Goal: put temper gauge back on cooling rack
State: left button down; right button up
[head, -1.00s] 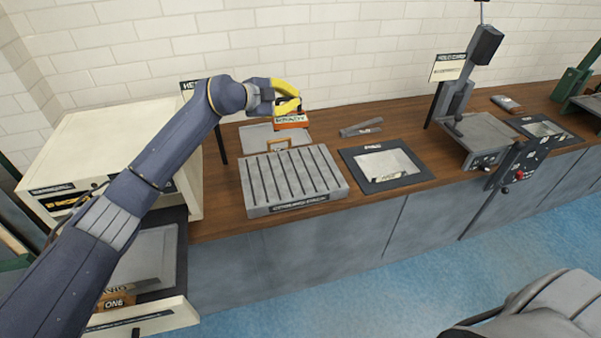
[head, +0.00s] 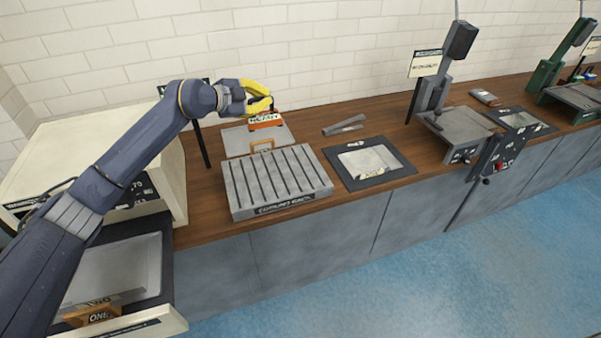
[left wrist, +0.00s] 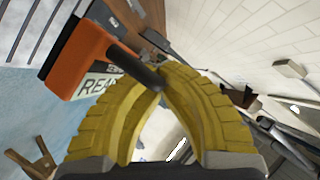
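My left gripper (head: 262,101), with yellow fingers, is shut on the dark handle of an orange block with a READY label, which I take as the temper gauge (head: 266,121). In the left wrist view the fingertips (left wrist: 160,75) meet at the handle of the gauge (left wrist: 78,60). The cooling rack (head: 280,180), a grey block with parallel slots and a front label, sits on the wooden counter. The gauge is held up behind the rack's far edge in the head view, apart from the slots. My right gripper is not in view.
A grey plate (head: 238,139) and a wooden handle (head: 262,145) lie behind the rack. A dark-framed panel (head: 340,165) is to its right, with grey bars (head: 344,126) behind. A cream oven-like box (head: 165,165) stands left, above an open drawer (head: 160,325).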

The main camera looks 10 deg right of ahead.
aim_at(272, 111)
pick_arm(q)
jog(key=shift+s+d+r, duration=0.15)
jog(key=shift+d, duration=0.2)
jog(key=shift+s+d+r, duration=0.1)
jog(key=shift+d, duration=0.25)
jog(key=shift+d+f, duration=0.1)
jog(key=shift+d, duration=0.15)
jog(key=f, duration=0.4)
jog(key=shift+a+f, duration=0.1)
jog(key=shift+a, duration=0.1)
jog(key=shift+f, duration=7.8)
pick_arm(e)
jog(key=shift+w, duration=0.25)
pick_arm(q)
jog(key=shift+f, duration=0.1)
jog(key=c, duration=2.1)
grip_release()
jog(key=o, duration=0.5)
